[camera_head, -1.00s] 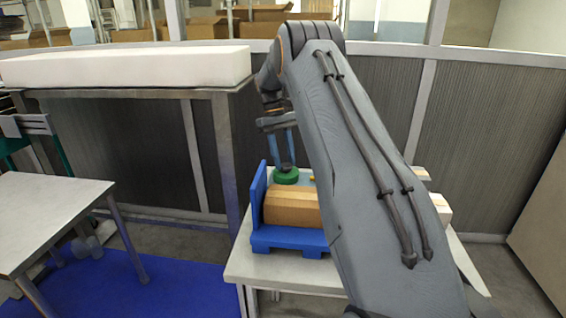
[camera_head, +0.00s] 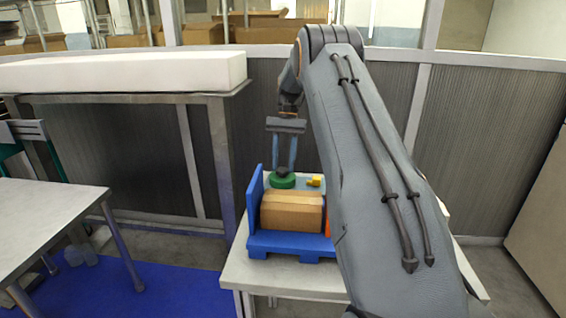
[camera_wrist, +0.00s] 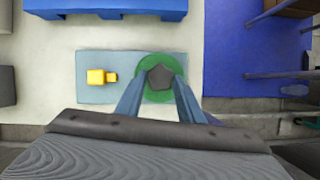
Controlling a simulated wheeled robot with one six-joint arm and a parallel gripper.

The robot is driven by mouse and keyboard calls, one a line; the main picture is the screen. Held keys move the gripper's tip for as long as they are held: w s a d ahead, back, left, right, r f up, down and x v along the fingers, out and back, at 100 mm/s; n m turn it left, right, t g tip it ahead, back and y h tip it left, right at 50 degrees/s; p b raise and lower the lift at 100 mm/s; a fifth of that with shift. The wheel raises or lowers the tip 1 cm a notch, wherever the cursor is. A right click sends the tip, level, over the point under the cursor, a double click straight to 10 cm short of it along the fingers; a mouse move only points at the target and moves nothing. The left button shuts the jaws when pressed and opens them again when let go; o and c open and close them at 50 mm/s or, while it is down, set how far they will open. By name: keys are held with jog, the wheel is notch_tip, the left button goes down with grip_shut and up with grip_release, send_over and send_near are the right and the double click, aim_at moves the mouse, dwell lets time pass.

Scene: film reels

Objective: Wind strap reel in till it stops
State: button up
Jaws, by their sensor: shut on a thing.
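The strap reel is a green disc (camera_head: 278,183) with a dark five-sided knob on top; it stands behind the cardboard box on the white table. In the wrist view the green disc (camera_wrist: 145,92) and its dark knob (camera_wrist: 159,77) are seen from above. My gripper (camera_head: 285,170) points down at the reel, its two blue-grey fingers shut on the knob from both sides. A yellow block with a small stub (camera_wrist: 98,77) sits beside the reel on a light blue plate (camera_wrist: 90,62); the block (camera_head: 314,181) also shows in the head view. No strap can be made out.
A cardboard box (camera_head: 292,213) lies on a blue pallet-like stand (camera_head: 290,243) with an upright blue end panel, in front of the reel. The white table (camera_head: 240,270) carries them. A metal-legged bench (camera_head: 215,100) stands left, with blue floor below.

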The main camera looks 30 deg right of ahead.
jog(key=shift+m, duration=0.4)
jog(key=o, duration=1.1)
jog(key=shift+c, duration=0.2)
jog(key=b+v, duration=0.1)
jog(key=v, duration=0.7)
jog(key=shift+b, duration=0.3)
jog(key=shift+s+d, duration=0.1)
jog(key=shift+s, duration=0.05)
